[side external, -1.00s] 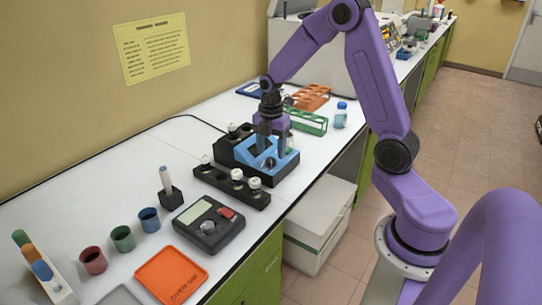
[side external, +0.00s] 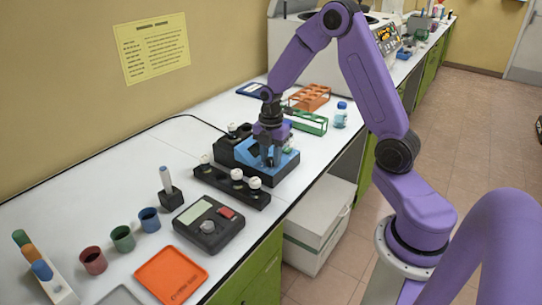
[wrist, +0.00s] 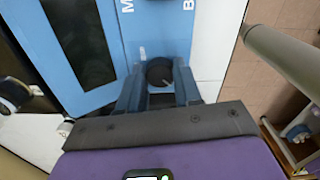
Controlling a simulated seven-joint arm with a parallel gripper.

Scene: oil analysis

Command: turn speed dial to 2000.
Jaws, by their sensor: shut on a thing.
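The blue machine (side external: 285,164) sits in a black base on the white bench in the side view. In the wrist view its blue front panel (wrist: 165,35) carries a dark window (wrist: 80,45) and white lettering, cut off at the top edge. A round black dial (wrist: 160,70) is on the panel. My gripper (side external: 270,162) points down over the panel, and its fingers are shut on the dial, one on each side. The dial's scale and setting cannot be read. In the side view my gripper hides the dial.
A black rack (side external: 232,187) with white-capped vials stands just in front of the machine. A green rack (side external: 310,123), an orange rack (side external: 310,97) and a blue-capped bottle (side external: 341,117) stand behind it. A grey device (side external: 215,232) with a knob and an orange tray (side external: 170,275) lie nearer.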

